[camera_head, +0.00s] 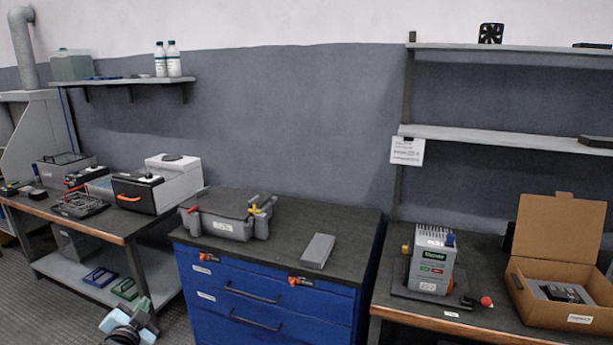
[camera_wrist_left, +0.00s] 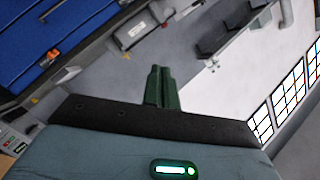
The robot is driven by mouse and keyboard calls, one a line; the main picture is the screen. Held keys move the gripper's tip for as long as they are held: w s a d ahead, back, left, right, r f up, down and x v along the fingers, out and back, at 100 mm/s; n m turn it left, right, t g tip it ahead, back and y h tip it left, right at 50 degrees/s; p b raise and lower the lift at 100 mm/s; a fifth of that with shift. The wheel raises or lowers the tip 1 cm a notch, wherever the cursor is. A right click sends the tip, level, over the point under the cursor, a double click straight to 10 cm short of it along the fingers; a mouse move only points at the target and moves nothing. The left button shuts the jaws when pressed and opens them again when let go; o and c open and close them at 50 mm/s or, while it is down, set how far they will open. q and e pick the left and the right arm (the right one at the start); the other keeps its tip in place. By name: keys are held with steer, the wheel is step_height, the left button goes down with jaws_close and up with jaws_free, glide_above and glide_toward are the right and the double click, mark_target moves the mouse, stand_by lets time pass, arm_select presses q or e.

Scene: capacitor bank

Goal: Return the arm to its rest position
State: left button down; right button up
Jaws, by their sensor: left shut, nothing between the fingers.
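My left gripper (camera_wrist_left: 158,72) shows in the left wrist view as two dark green fingers pressed together. Nothing is held between them. The fingers point away from the blue cabinet, which is at the upper left of that view. In the head view, part of my left arm (camera_head: 128,324) shows low at the left, in front of the left bench and left of the blue drawer cabinet (camera_head: 270,290). It appears clear of both. My right gripper is in neither view.
A grey capacitor unit (camera_head: 228,217) and a grey block (camera_head: 318,251) sit on the cabinet. The left bench (camera_head: 100,228) holds a white box and a wire basket. The right bench (camera_head: 480,320) holds a labelled device (camera_head: 432,262) and an open cardboard box (camera_head: 558,250).

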arm_select(q)
steer(key=s+d+f+n+g+h, duration=0.2)
steer(key=s+d+f, duration=0.3)
steer(key=s+f, duration=0.4)
steer(key=s+d+f+n+g+h, duration=0.1)
steer(key=s+d+f+n+g, duration=0.15)
steer(key=s+d+f, duration=0.55)
steer(key=s+d+f+g, duration=0.1)
steer(key=s+d, duration=0.1)
steer(key=s, duration=0.7)
steer(key=s+d+f+n+g+h, duration=0.1)
steer(key=s+d+f, duration=0.1)
steer(key=s, duration=0.8)
steer(key=s+d+f+g, duration=0.1)
steer(key=s+d+f, duration=0.1)
steer(key=s, duration=0.7)
steer(key=shift+s+d+f+h, duration=0.15)
steer(key=shift+s+d+h, duration=0.15)
steer(key=shift+s, duration=0.1)
